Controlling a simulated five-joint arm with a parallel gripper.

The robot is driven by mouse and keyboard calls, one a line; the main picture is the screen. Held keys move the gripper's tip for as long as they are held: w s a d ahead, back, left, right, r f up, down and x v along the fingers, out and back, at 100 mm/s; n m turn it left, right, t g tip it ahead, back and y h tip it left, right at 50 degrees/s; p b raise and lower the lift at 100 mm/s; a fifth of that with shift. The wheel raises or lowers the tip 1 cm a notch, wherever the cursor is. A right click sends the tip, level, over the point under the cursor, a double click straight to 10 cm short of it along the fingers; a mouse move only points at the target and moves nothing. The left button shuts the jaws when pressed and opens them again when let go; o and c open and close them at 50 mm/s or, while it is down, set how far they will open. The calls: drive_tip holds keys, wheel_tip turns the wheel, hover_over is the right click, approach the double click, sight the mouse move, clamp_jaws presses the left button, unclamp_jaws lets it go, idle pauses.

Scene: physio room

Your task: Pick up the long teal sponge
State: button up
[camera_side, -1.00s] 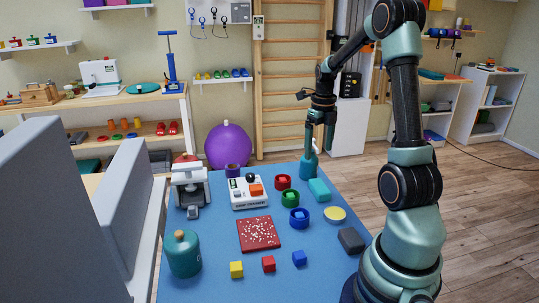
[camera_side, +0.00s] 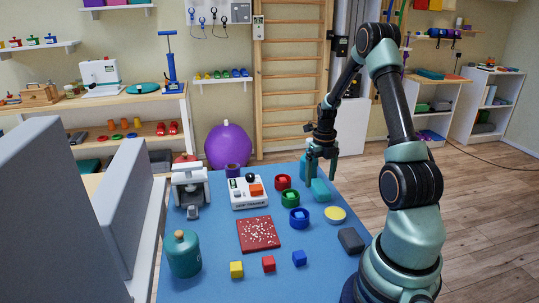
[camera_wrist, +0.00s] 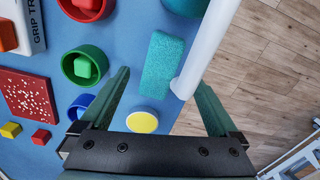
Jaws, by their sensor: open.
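The long teal sponge (camera_side: 320,192) lies on the blue table near its right edge in the side view. It also shows in the wrist view (camera_wrist: 163,66) as a textured teal block, lengthwise between the lines of my two fingers. My gripper (camera_side: 321,181) is open and empty, pointing down by the sponge, with its fingers covering part of the sponge's far end. In the wrist view my gripper (camera_wrist: 163,79) has one finger left of the sponge and one right of it. How high the tips are above the table I cannot tell.
Red (camera_side: 283,182), green (camera_side: 290,199) and blue (camera_side: 299,218) cups stand left of the sponge. A yellow disc (camera_side: 335,214) lies nearer the camera. A white bar (camera_wrist: 208,45) runs close along the sponge's right side in the wrist view. Another teal object (camera_wrist: 187,5) is beyond it.

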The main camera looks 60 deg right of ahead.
sight(319, 185)
drive_tip(key=shift+f, duration=1.25)
drive_tip(key=c, duration=1.4)
drive_tip(key=shift+r, duration=0.15)
wheel_tip(319, 185, up, 7)
drive_tip(key=shift+r, duration=0.2)
drive_tip(key=s+a, duration=1.2)
drive_tip(key=shift+s+a+f, duration=0.3)
drive_tip(key=shift+s+a, duration=0.05)
drive_tip(key=shift+c, duration=0.2)
